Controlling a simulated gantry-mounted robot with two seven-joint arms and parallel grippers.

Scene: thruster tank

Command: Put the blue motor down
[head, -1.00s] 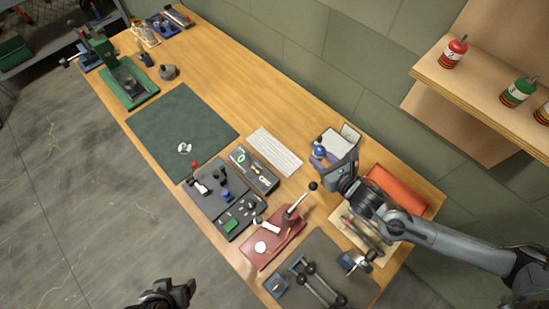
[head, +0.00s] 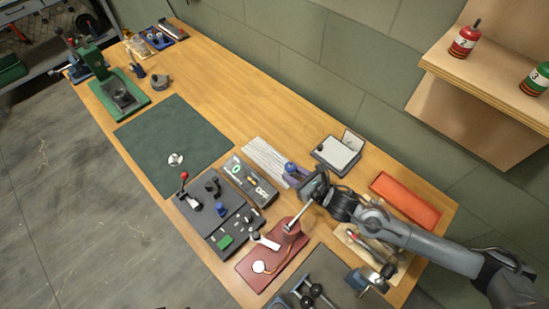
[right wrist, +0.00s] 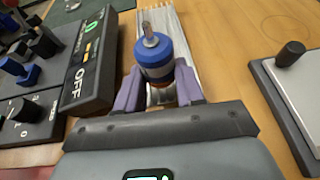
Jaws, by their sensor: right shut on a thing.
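The blue motor (head: 290,166) is upright in my right gripper (head: 293,179), with its silver shaft pointing up. In the right wrist view the motor (right wrist: 155,58) stands between the purple fingers (right wrist: 160,90), which are shut on its lower part. It is over or beside the near end of the white ribbed strip (head: 266,158); I cannot tell whether its base touches anything. The fingers hide part of its lower body. My left gripper is not visible beyond perhaps a dark sliver at the bottom edge of the head view.
A dark box labelled OFF (right wrist: 92,62) is close on the left, and a grey tray with a white pad (head: 338,153) on the right. A red fixture with a lever (head: 262,262) lies nearer. The green mat (head: 165,140) holds a small round part. Bare wood lies behind the strip.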

